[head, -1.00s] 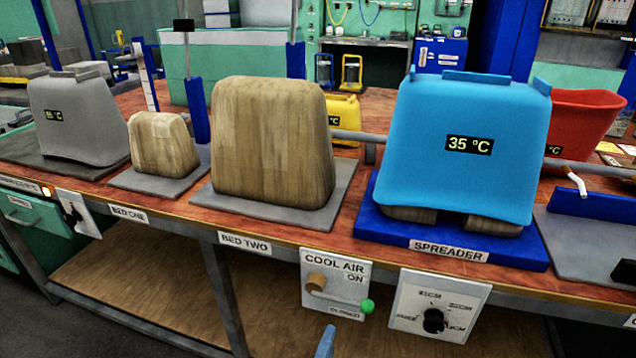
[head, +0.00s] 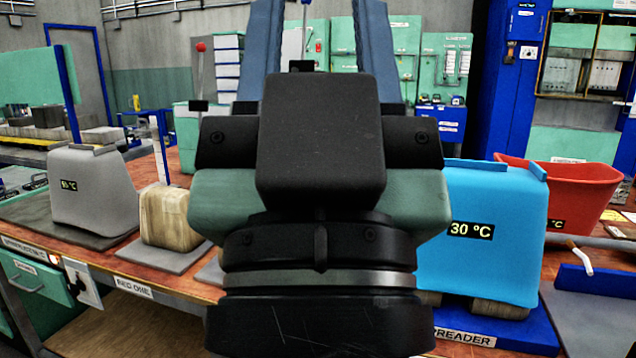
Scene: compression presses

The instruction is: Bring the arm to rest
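My gripper (head: 318,25) is raised in the middle of the head view, its two blue fingers pointing up and wide apart. The gap between them is empty, with only background showing; the fingertips reach the top edge. My wrist covers the middle of the bench. A light blue bin-shaped piece (head: 492,255) sits on the blue spreader (head: 535,335) to the right and reads 30 °C. My gripper appears apart from everything on the bench.
A grey bin shape (head: 95,200) and a small wooden block (head: 168,218) stand at left. A red bin (head: 570,205) stands at right. My arm hides the large wooden block, yellow bin and cool air panel seen earlier.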

